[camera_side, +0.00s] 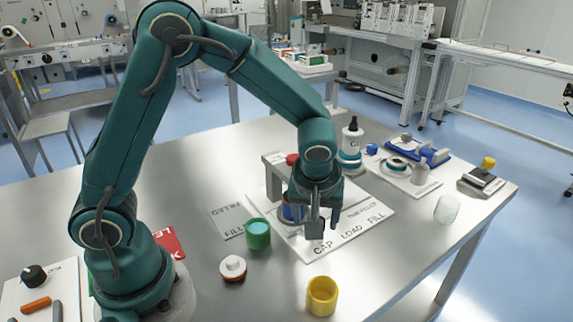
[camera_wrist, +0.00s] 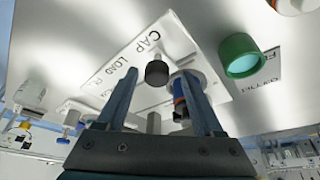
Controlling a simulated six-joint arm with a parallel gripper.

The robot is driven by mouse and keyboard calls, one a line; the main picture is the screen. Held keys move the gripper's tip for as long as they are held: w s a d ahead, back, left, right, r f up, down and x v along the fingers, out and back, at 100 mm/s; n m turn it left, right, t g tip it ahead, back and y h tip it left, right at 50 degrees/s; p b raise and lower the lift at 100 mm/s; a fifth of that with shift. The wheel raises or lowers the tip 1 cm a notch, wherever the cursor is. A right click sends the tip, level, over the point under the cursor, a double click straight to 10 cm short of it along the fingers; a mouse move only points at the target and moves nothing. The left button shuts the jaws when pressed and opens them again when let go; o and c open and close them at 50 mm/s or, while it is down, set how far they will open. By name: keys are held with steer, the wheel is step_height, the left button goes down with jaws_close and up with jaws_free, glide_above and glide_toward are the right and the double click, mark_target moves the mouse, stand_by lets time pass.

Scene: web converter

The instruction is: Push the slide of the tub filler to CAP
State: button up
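The tub filler is a white board with a raised frame; its bare front edge (camera_side: 345,238) carries the words CAP, LOAD and FILL. The board (camera_wrist: 182,42) also shows in the wrist view, with CAP at its upper end. My gripper (camera_side: 323,226) is low over the board near CAP, fingers pointing down. In the wrist view its fingers (camera_wrist: 160,74) are apart. A black knob (camera_wrist: 157,73) appears between the fingertips; I cannot tell whether they touch it. A blue tub (camera_wrist: 179,90) sits beside the knob, partly behind a finger. The slide itself is mostly hidden.
A green tub (camera_side: 258,234), a white round part (camera_side: 232,268) and a yellow tub (camera_side: 322,296) stand in front of and left of the board. A FILLED mat (camera_side: 226,222) lies to its left. A white bottle (camera_side: 352,140) stands behind. The table's right front is mostly clear.

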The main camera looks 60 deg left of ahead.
steer(key=shift+d+r, duration=0.15)
steer(key=shift+r, duration=0.4)
steer(key=v, duration=0.4)
steer(key=shift+s, duration=0.15)
